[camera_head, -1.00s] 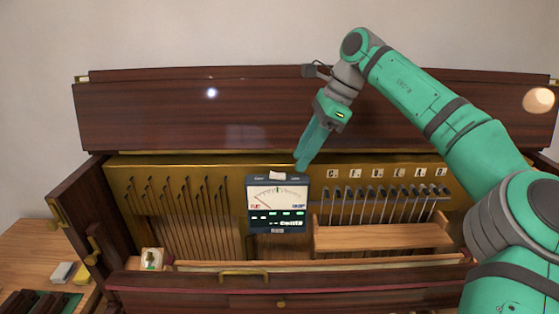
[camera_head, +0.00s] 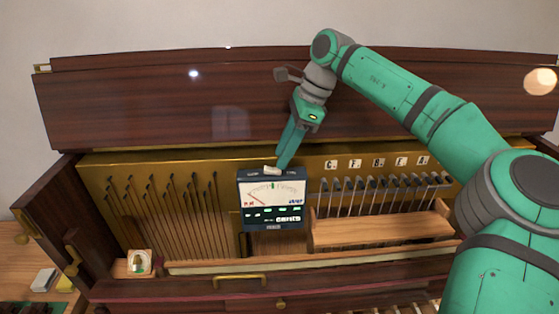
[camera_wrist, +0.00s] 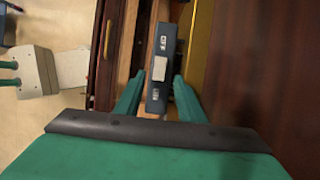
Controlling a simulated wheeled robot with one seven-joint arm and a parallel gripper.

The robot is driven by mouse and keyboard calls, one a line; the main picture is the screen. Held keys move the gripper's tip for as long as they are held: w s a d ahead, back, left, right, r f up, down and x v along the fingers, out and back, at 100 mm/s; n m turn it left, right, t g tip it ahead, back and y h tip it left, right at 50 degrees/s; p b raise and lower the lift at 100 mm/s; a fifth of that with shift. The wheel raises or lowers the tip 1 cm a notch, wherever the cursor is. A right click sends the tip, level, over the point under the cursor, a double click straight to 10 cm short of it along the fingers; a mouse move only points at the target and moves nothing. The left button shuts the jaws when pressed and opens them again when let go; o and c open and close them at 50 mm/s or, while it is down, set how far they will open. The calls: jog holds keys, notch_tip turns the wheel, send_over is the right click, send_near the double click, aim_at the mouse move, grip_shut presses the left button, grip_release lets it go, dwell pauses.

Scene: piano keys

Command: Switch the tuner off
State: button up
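The tuner (camera_head: 271,216) is a dark box with a white needle dial and a lit green and white display. It stands upright in the middle of the open piano. On its top face is a pale switch (camera_head: 272,170), which looks slightly tilted. The wrist view shows the switch (camera_wrist: 159,68) mid-way along the dark top, between two small labels too blurred to read surely. My gripper (camera_head: 282,164) points down at the tuner's top, just right of the switch. In the wrist view my gripper (camera_wrist: 158,78) has its fingers apart, one on each side of the tuner's top, holding nothing visible.
A brass plate (camera_head: 105,165) with strings lies behind the tuner. A wooden rail (camera_head: 380,230) with several dark hammers and letter labels is at its right. The dark raised lid (camera_head: 130,110) stands close behind my gripper. A small pale square (camera_head: 139,262) sits at the left.

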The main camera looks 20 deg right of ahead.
aim_at(272, 171)
jog(key=shift+x, duration=1.6)
